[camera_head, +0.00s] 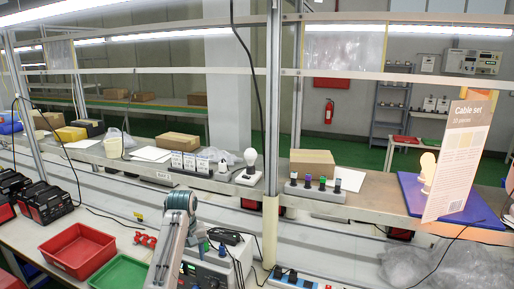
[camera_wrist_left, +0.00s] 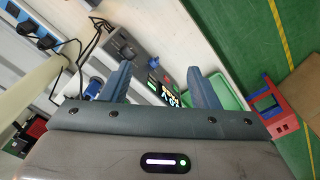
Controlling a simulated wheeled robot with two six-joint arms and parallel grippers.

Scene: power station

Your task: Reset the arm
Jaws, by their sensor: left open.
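My left arm (camera_head: 170,250) rises from the bottom of the head view, with a rounded teal-grey joint at its top. My left gripper (camera_head: 198,238) is beside it, small and partly hidden, in front of a grey power-supply box (camera_head: 215,270). In the left wrist view the gripper (camera_wrist_left: 157,75) is open, with its two blue-grey fingers apart and nothing between them. Beyond the fingers are the box's lit display (camera_wrist_left: 165,92) and dark front panel. My right gripper is not in view.
A red tray (camera_head: 78,250) and a green tray (camera_head: 120,272) stand left of the arm. Black cased devices (camera_head: 45,200) are farther left. A shelf with bulbs and boxes runs behind.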

